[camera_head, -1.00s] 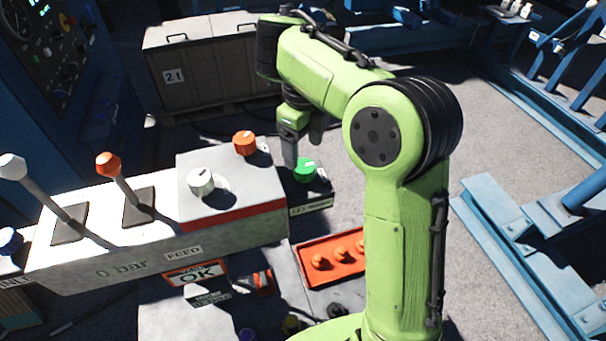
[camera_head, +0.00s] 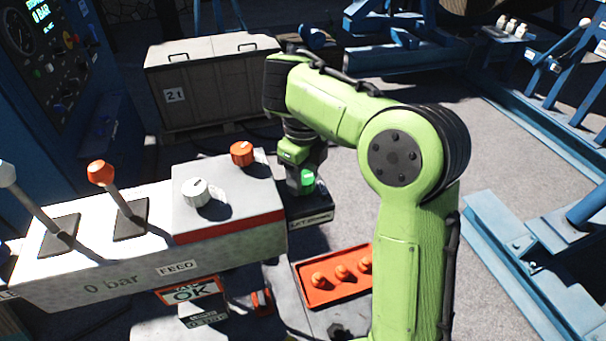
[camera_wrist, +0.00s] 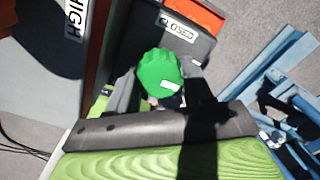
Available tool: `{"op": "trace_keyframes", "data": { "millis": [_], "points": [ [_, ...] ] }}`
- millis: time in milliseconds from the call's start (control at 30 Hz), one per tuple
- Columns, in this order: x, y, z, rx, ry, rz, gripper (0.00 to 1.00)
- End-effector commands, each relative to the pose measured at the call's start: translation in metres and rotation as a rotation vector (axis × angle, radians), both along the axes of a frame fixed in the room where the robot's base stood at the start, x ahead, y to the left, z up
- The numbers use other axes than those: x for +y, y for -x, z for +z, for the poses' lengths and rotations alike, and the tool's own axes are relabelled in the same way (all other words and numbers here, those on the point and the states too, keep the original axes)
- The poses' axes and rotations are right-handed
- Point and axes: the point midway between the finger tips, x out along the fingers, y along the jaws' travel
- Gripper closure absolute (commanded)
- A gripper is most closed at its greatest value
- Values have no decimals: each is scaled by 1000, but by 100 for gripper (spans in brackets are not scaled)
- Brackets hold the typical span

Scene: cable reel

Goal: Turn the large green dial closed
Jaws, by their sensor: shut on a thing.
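The large green dial (camera_head: 307,181) sits on a low dark box to the right of the grey console. It also shows in the wrist view (camera_wrist: 158,70), with a white mark on its lower right part. A "CLOSED" label (camera_wrist: 178,28) is on the dark panel beyond it. My gripper (camera_head: 301,184) points down at the dial and is shut on it. In the wrist view its fingers (camera_wrist: 160,86) stand on either side of the dial. In the head view the gripper partly hides the dial.
The console carries a white knob (camera_head: 196,192), an orange knob (camera_head: 242,153) and two levers to the left. A red tray (camera_head: 325,287) with orange pieces lies in front of the dial box. A crate (camera_head: 215,88) stands behind. A "HIGH" label (camera_wrist: 75,18) shows in the wrist view.

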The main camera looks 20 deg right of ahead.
Motion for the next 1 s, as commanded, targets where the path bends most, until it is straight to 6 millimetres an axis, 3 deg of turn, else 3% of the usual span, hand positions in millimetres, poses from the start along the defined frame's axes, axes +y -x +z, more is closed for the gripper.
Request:
{"op": "trace_keyframes", "data": {
  "millis": [367, 1000],
  "points": [
    [0, 0, 0, -1, 1, 94, 80],
    [1, 0, 0, -1, 2, 664, 80]
  ]
}}
